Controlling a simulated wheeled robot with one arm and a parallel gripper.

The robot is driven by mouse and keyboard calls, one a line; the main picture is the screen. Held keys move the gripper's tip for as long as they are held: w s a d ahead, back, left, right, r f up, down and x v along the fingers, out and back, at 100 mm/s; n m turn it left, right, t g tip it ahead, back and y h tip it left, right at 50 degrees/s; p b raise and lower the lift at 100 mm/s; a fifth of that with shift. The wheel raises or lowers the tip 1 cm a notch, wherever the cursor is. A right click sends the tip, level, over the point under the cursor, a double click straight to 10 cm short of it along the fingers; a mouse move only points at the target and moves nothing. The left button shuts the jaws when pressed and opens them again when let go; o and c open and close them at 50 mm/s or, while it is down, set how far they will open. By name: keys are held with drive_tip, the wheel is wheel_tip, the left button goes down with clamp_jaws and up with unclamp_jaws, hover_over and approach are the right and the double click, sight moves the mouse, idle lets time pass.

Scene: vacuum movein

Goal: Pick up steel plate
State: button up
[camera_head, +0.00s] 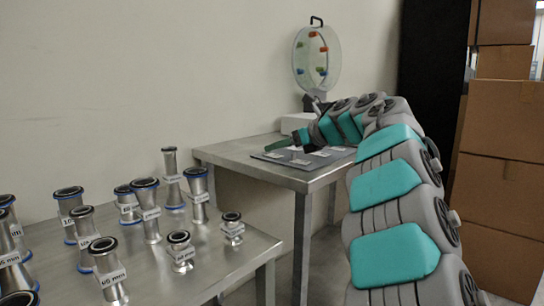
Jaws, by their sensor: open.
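A flat dark grey plate (268,155) lies on the far metal table (222,151), with several small pale labelled pieces (300,162) on it. I cannot tell which of these is the steel plate. My arm reaches in from the right.
A near metal table (190,262) at the left carries several steel pipe fittings (106,270) with size labels. A round clear case (318,58) with coloured pieces stands behind my arm. Cardboard boxes (500,130) are stacked at the right. A gap separates the two tables.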

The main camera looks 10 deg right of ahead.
sight(272, 155)
drive_tip(key=x, duration=0.3)
drive_tip(key=shift+w+a+f, duration=0.1)
drive_tip(key=shift+a, duration=0.1)
clamp_jaws()
idle(0.4)
